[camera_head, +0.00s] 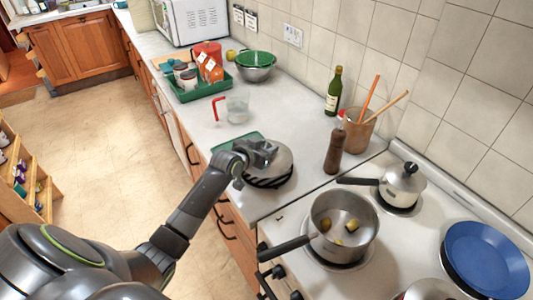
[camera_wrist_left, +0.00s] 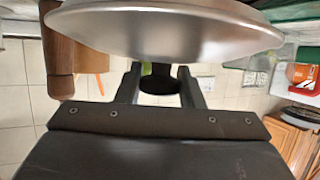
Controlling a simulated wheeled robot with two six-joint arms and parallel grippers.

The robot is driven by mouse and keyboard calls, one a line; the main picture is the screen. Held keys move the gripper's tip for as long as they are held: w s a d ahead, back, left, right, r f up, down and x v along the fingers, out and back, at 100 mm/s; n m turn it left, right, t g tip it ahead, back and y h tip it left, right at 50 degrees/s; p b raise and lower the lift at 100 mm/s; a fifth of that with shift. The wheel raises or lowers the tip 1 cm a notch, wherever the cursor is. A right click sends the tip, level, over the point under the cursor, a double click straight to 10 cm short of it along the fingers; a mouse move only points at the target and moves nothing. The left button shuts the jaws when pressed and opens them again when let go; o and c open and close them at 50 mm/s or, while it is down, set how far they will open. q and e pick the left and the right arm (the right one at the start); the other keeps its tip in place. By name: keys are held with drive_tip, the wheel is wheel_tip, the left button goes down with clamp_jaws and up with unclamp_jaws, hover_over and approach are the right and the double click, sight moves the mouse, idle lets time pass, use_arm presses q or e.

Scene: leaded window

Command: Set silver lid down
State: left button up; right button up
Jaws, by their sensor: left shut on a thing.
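The silver lid (camera_head: 284,160) is over the counter, with a dark striped item (camera_head: 268,183) below its near edge. I cannot tell whether the lid touches it. My left gripper (camera_head: 265,153) is shut on the lid's dark knob. In the left wrist view the lid (camera_wrist_left: 165,32) fills the top, and the knob (camera_wrist_left: 160,80) is between the fingers of the left gripper (camera_wrist_left: 159,84). My right gripper is not in view.
An open pot (camera_head: 344,222) with yellow pieces sits on the stove. A pepper mill (camera_head: 335,150), a utensil holder (camera_head: 357,132) and a bottle (camera_head: 334,92) stand right of the lid.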

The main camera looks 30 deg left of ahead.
use_arm(q)
wheel_tip(320, 180, down, 3)
drive_tip(key=shift+d+r, duration=0.1)
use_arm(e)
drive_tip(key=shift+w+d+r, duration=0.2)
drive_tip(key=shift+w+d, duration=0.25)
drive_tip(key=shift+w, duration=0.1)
use_arm(q)
drive_tip(key=shift+f, duration=0.2)
drive_tip(key=o, duration=1.1)
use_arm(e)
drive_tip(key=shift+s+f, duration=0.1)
use_arm(q)
drive_tip(key=shift+s+r, duration=0.1)
drive_tip(key=shift+r, duration=0.1)
drive_tip(key=b+v, duration=0.1)
drive_tip(key=v, duration=1.1)
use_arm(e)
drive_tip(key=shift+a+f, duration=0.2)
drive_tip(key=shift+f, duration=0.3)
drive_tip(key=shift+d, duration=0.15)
